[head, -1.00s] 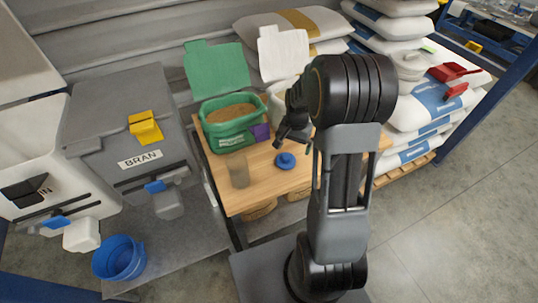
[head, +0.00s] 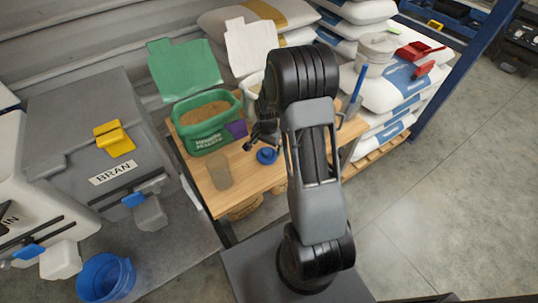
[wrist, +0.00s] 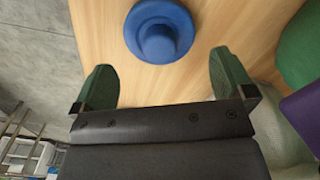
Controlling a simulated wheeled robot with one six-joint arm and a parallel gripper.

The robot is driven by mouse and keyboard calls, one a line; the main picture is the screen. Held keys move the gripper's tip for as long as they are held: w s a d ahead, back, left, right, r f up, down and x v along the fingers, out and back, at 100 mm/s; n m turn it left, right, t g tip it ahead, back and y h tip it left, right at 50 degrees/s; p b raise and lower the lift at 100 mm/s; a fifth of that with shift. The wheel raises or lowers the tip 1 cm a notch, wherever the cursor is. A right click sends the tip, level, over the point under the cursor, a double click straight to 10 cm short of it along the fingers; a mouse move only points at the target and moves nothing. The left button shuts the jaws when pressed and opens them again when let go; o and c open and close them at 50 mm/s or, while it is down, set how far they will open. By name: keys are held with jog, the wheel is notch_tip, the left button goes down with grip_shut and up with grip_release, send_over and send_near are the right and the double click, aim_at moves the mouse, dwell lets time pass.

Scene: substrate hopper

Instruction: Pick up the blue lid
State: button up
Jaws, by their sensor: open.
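The blue lid (head: 267,155) lies on the wooden table (head: 262,180), a round disc with a raised knob. In the wrist view the blue lid (wrist: 159,31) is at the top centre, just beyond the fingertips and between their lines. My gripper (head: 250,142) is beside the lid in the head view, close to it and apart from anything held. In the wrist view my gripper (wrist: 167,80) has its two green fingers wide apart with bare wood between them.
A green tub (head: 206,118) of brown grain with a purple piece stands behind on the table. A translucent beaker (head: 219,172) stands left of the lid. Grey bran bin (head: 95,140), blue bucket (head: 105,277) and stacked sacks (head: 400,85) surround the table.

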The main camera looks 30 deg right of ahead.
aim_at(267, 150)
jog(key=shift+a+f, duration=0.15)
jog(key=shift+f, duration=2.5)
jog(key=shift+c, duration=0.5)
jog(key=c, duration=0.6)
